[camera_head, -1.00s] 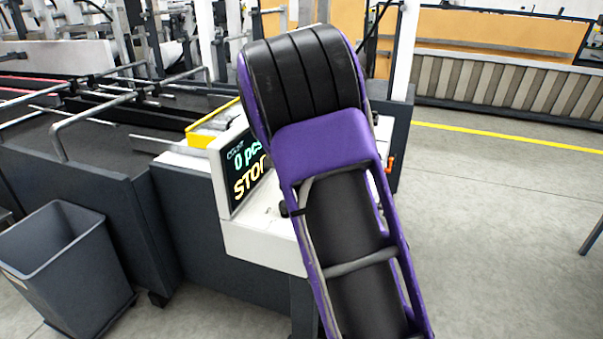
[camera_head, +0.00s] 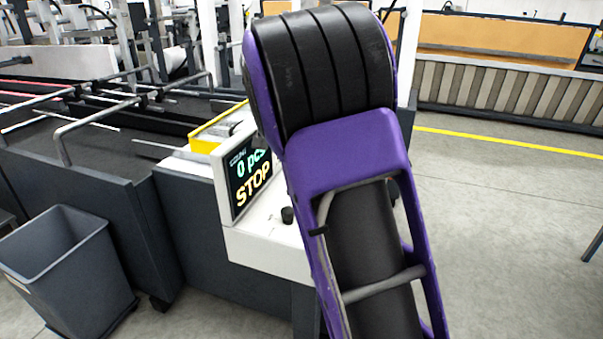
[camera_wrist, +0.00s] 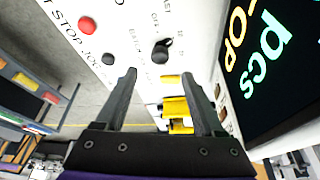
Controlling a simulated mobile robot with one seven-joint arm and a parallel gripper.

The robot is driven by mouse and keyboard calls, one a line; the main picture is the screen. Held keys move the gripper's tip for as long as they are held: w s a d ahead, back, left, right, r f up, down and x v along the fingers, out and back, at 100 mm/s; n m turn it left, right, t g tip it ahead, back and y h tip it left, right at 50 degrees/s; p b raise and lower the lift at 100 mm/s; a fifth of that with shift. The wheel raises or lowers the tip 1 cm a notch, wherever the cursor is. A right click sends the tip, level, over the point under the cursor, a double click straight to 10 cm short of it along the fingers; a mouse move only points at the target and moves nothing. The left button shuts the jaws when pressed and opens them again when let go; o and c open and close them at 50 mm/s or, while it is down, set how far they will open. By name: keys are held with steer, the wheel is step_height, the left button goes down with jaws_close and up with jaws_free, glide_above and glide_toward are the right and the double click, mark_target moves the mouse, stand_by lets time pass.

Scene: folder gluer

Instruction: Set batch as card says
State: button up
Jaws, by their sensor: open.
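The counter display (camera_head: 249,172) reads "0 pcs" and "STOP"; it also shows at the right of the wrist view (camera_wrist: 262,60). The white control panel (camera_head: 268,241) carries a black knob (camera_head: 288,214). In the wrist view, a black knob (camera_wrist: 161,50) with a pointer sits on the panel beyond my fingertips, with small lettering around it. A red button (camera_wrist: 86,25) and a dark button (camera_wrist: 108,59) sit to its left. My gripper (camera_wrist: 160,80) is open and empty, its fingers pointing at the panel. My arm hides it in the head view. I cannot make out the card.
A yellow-edged tray (camera_head: 212,132) stands behind the display. A grey bin (camera_head: 62,262) stands on the floor at left, beside the machine's dark side. Yellow parts (camera_wrist: 176,103) show between my fingers. The floor at right is open, crossed by a yellow line (camera_head: 510,142).

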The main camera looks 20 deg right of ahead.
steer(key=v, duration=0.9)
steer(key=shift+r+p, duration=0.2)
steer(key=shift+p, duration=0.15)
